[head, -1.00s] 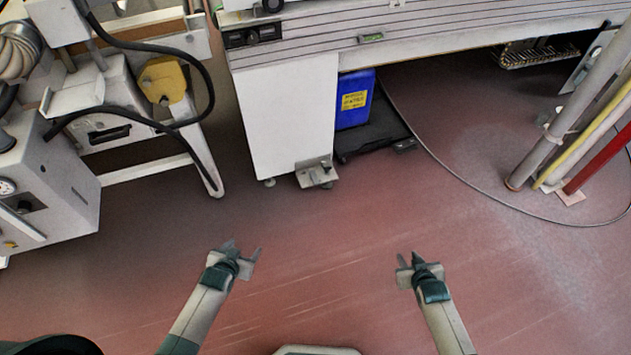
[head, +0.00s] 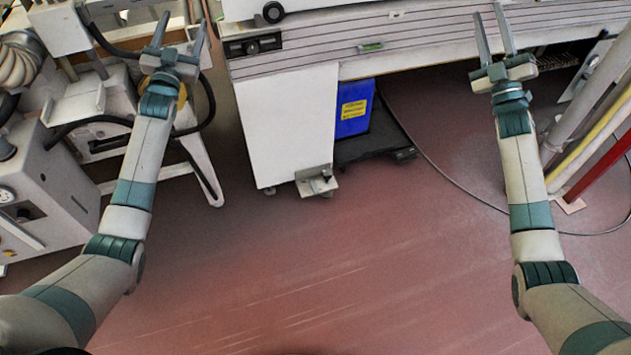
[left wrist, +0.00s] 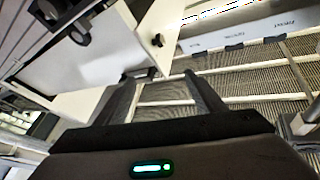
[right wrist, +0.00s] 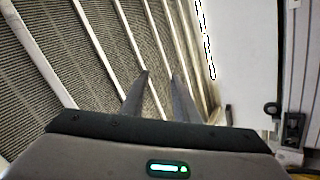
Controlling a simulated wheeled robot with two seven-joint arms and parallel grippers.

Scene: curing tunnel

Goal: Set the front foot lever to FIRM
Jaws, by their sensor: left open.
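A small metal foot bracket (head: 316,181) sits on the floor at the lower right corner of the white machine leg (head: 291,125) in the head view. It appears to be the front foot; its lever and any FIRM marking are too small to tell. My left gripper (head: 183,22) is open and empty, raised at the upper left, well away from the foot. Its spread fingers show in the left wrist view (left wrist: 159,77). My right gripper (head: 489,12) is open and empty, raised in front of the machine's long panel. Its parted fingers show in the right wrist view (right wrist: 160,74).
A blue container (head: 354,108) stands on a black platform (head: 400,155) beside the leg. A cable curves over the floor at right. Grey, yellow and red pipes (head: 610,160) stand at far right. A wheeled-looking grey unit (head: 60,190) stands left. The central floor is clear.

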